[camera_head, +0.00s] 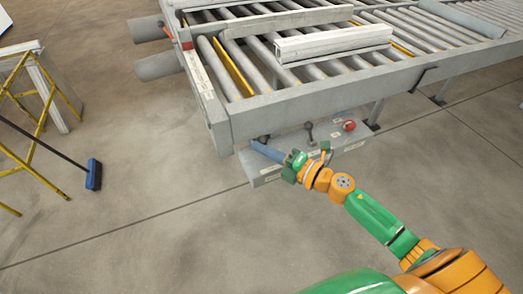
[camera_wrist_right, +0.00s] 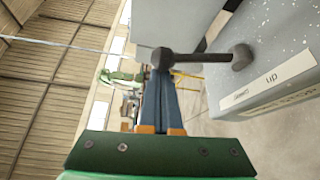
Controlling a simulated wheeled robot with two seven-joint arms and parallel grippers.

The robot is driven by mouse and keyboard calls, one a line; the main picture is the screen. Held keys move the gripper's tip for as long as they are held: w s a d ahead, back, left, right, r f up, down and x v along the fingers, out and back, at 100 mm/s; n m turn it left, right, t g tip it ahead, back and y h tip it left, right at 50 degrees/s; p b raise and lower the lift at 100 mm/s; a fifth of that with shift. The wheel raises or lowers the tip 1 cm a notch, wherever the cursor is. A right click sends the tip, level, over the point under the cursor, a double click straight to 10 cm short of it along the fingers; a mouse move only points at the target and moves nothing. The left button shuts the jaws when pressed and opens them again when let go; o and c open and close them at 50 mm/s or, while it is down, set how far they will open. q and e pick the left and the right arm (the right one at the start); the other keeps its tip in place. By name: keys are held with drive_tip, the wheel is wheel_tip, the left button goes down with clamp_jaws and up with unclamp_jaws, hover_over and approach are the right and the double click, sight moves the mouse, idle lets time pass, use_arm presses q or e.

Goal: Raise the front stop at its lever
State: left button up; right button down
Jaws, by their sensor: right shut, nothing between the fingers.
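A dark lever with a round knob (camera_wrist_right: 163,58) sticks out from a pivot (camera_wrist_right: 241,57) on the grey control panel in the right wrist view. My right gripper (camera_wrist_right: 163,76) has its blue fingers closed together with nothing between them. Its tips are at the lever's knob; I cannot tell whether they touch it. In the head view the right gripper (camera_head: 256,146) is at the left part of the panel (camera_head: 268,174), below the conveyor's near edge, and mostly hides that lever. I cannot make out the front stop for certain. My left gripper is not in view.
A second lever (camera_head: 308,127) and a red button (camera_head: 349,125) are on the panel to the right. The roller conveyor frame (camera_head: 330,103) overhangs above, bearing a pale profile (camera_head: 333,42). A yellow stand (camera_head: 38,110) and a blue broom (camera_head: 93,174) are at left. The near floor is clear.

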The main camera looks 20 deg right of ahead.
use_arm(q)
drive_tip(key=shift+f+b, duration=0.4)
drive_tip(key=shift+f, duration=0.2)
use_arm(e)
drive_tip(key=shift+d+m, duration=0.25)
drive_tip(key=shift+m, duration=0.15)
drive_tip(key=d+m+t+b, duration=0.1)
drive_tip(key=d+m+b, duration=0.1)
drive_tip(key=b, duration=0.1)
drive_tip(key=shift+r+y, duration=0.1)
drive_tip(key=shift+y, duration=0.3)
use_arm(q)
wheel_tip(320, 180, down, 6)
drive_tip(key=b, duration=0.3)
use_arm(e)
drive_tip(key=shift+w+d+r+m+t, duration=0.1)
drive_tip(key=shift+d+m+t, duration=0.65)
drive_tip(key=shift+m, duration=0.4)
drive_tip(key=shift+d+r+m+t, duration=0.1)
drive_tip(key=shift+d+m+t, duration=0.45)
drive_tip(key=shift+d+m, duration=0.45)
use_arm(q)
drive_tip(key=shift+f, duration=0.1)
use_arm(e)
drive_tip(key=shift+a, duration=0.1)
